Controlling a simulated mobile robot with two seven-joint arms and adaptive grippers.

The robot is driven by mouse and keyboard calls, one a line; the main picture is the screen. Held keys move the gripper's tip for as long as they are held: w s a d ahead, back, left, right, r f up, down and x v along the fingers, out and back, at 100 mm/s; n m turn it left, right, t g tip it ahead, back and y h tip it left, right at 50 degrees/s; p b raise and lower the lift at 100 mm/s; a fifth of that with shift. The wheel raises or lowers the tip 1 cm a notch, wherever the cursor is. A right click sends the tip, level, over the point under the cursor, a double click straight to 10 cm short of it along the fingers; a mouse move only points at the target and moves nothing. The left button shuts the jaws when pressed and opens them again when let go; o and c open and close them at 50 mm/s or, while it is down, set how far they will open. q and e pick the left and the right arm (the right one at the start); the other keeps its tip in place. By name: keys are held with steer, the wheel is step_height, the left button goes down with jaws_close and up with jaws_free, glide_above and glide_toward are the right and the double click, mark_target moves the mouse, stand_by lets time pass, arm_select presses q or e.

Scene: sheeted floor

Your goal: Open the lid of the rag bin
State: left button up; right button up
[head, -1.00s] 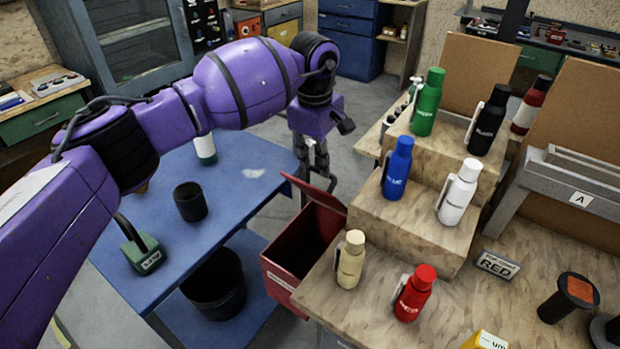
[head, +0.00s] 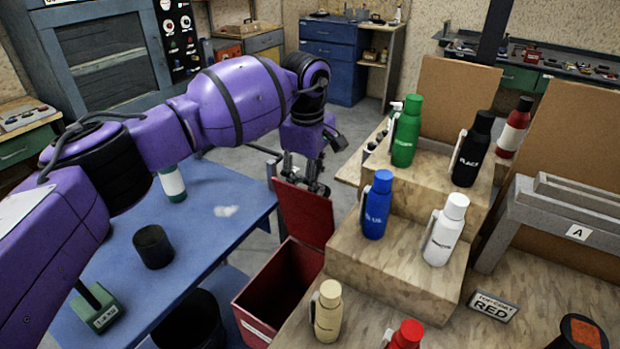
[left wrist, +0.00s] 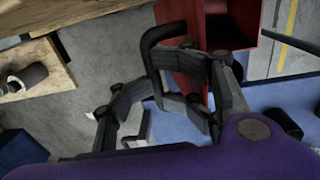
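The rag bin (head: 262,318) is a red open-topped box between the blue table and the wooden bench. Its red lid (head: 305,213) stands raised, close to upright, at the far side of the opening, and the dark inside shows. My left gripper (head: 303,180) is at the lid's upper edge, on its far side. In the left wrist view, the fingers of my left gripper (left wrist: 172,100) are spread apart, with a black bent handle (left wrist: 160,50) beside the red lid (left wrist: 183,62) near them. Whether a finger touches the lid is unclear. My right gripper is out of view.
The stepped wooden bench stands close right of the bin, with several bottles, including a cream bottle (head: 327,312) and a blue bottle (head: 377,205). The blue table (head: 205,262) at left holds a black cup (head: 153,247). Grey floor is free beyond the lid.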

arm_select(q)
steer(key=shift+f, duration=0.3)
steer(key=w+d+r+b, duration=0.4)
steer(key=w+d+b, duration=0.1)
steer(key=w+b, duration=0.1)
steer(key=shift+w, duration=0.4)
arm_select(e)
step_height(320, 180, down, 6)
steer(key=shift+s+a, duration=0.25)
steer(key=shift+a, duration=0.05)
arm_select(q)
steer(key=shift+r, duration=0.15)
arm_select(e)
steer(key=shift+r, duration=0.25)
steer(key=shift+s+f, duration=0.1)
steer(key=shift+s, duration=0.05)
